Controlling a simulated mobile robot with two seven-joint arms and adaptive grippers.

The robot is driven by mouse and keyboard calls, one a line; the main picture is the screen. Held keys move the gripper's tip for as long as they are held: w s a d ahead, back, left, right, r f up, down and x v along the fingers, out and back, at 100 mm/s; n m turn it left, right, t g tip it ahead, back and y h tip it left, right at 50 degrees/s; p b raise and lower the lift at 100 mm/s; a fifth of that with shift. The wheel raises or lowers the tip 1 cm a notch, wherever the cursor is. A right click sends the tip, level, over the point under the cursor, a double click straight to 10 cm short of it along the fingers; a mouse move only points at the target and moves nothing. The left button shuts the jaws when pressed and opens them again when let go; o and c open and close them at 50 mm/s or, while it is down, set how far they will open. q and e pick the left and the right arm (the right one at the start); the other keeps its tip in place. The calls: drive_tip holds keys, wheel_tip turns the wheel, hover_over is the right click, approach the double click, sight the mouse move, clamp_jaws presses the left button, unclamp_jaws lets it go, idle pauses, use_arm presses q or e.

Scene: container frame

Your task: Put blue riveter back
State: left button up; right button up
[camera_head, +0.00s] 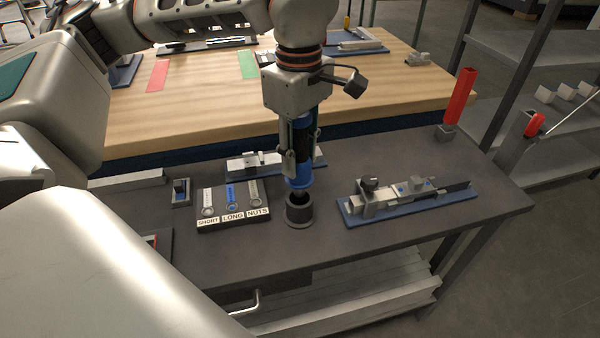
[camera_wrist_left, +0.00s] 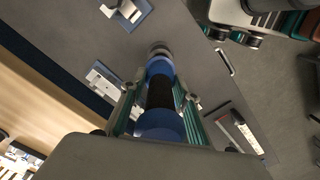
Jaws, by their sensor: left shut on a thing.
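The blue riveter (camera_head: 300,180) is a blue and black cylindrical tool, upright in my left gripper (camera_head: 301,155). The gripper points straight down and its fingers are shut on the riveter's sides. The riveter's lower end is at a dark round holder (camera_head: 299,214) on the grey table; I cannot tell whether it is seated in it. In the left wrist view the riveter (camera_wrist_left: 159,95) lies between the two fingers, its far end over the round holder.
A tray (camera_head: 233,217) labelled SHORT, LONG and NUTS stands left of the holder. A blue-based fixture (camera_head: 408,204) is to the right, another fixture (camera_head: 240,167) behind. A wooden table (camera_head: 200,112) is behind.

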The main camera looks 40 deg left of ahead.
sight(299, 171)
use_arm(q)
wheel_tip(299, 171, down, 4)
drive_tip(key=shift+r, duration=0.1)
drive_tip(key=shift+f+b, duration=0.3)
drive_tip(key=shift+f, duration=0.4)
drive_tip(key=o, duration=1)
wheel_tip(299, 171, up, 13)
drive_tip(key=shift+f+p, duration=0.1)
drive_tip(key=shift+p, duration=0.8)
